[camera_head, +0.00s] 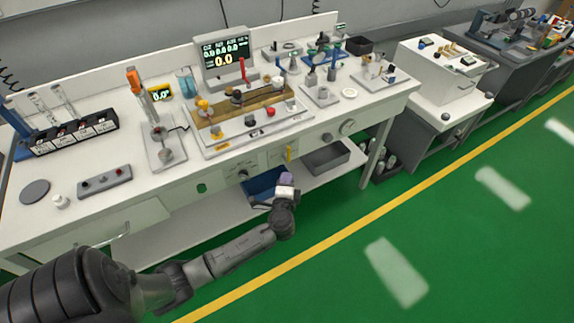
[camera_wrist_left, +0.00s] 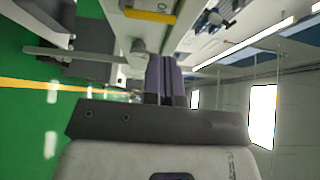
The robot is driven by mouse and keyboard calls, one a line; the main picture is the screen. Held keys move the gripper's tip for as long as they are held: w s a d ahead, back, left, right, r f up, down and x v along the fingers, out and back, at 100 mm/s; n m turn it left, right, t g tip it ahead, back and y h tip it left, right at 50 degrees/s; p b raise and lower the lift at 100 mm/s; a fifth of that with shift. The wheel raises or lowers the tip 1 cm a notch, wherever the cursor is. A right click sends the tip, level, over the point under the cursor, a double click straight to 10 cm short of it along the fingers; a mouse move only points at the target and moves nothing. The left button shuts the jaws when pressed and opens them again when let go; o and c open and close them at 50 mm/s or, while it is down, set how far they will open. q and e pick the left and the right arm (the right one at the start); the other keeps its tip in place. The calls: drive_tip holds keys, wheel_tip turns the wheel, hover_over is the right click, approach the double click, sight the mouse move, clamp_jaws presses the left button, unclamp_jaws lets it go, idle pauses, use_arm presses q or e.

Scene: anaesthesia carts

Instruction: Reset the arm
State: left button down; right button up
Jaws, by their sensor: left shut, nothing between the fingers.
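My left arm comes in from the lower left in the head view and reaches out in front of the workbench. My left gripper (camera_head: 286,178) is just in front of the bench's front edge, level with the lower shelf region. In the left wrist view the purple-grey fingers of the gripper (camera_wrist_left: 161,80) are together, with nothing between them. My right gripper is not in either view.
The white workbench (camera_head: 95,219) carries a display (camera_head: 225,50), a wooden block fixture (camera_head: 245,103) and several instruments. A blue bin (camera_head: 262,187) and a grey bin (camera_head: 326,158) sit on its lower shelf. The green floor (camera_head: 460,240) at the right is clear.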

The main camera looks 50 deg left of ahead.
use_arm(q)
drive_tip(key=v, duration=0.5)
drive_tip(key=shift+a, duration=0.1)
